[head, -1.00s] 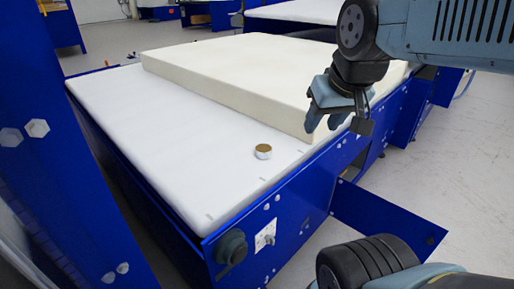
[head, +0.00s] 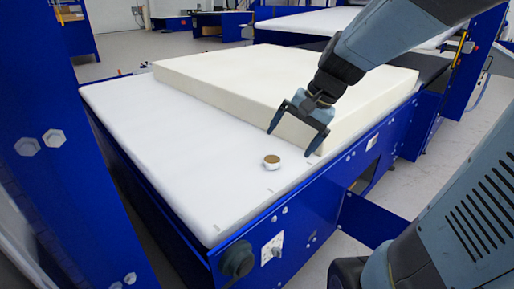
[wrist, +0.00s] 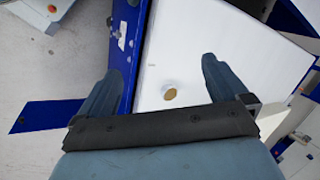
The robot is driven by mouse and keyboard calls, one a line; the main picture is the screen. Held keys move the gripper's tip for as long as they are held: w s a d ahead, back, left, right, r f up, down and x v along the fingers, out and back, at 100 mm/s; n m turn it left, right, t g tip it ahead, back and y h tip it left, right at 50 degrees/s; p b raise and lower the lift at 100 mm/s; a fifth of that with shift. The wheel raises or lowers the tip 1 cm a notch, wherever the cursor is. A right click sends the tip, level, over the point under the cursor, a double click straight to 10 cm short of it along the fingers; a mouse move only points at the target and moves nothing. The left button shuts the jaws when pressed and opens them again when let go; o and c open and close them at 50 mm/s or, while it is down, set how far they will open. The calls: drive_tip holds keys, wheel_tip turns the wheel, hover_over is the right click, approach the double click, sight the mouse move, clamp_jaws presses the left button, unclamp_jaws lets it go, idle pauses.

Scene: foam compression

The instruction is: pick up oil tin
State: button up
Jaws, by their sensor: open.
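The oil tin (head: 272,162) is a small round white tin with a brown-gold top. It stands on the white table surface (head: 160,150) near its right edge, in front of the foam block. My gripper (head: 297,143) is open and empty, above the table close to the tin, with its fingers pointing down. In the wrist view the tin (wrist: 170,94) shows between my two spread fingers (wrist: 160,75), apart from both.
A thick cream foam slab (head: 280,85) lies on the table just behind the tin and beside my gripper. The blue table frame (head: 300,215) runs along the near right side. The white surface left of the tin is clear.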

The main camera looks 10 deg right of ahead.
drive_tip(key=w+f+m+y, duration=0.3)
drive_tip(key=w+f+m, duration=0.1)
drive_tip(key=w, duration=0.3)
drive_tip(key=m+t+y, duration=0.2)
drive_tip(key=m+t, duration=0.5)
drive_tip(key=m, duration=0.9)
approach(275, 160)
drive_tip(key=shift+v, duration=1.2)
drive_tip(key=shift+w+d+f+m, duration=0.1)
drive_tip(key=shift+w+m, duration=0.15)
drive_tip(key=shift+m, duration=0.05)
drive_tip(key=x, duration=0.8)
drive_tip(key=shift+s+a+x, duration=0.1)
drive_tip(key=shift+a+x, duration=0.05)
drive_tip(key=shift+x, duration=1.25)
drive_tip(key=shift+s+a+x, duration=0.1)
drive_tip(key=shift+x, duration=1.35)
drive_tip(key=c, duration=1.2)
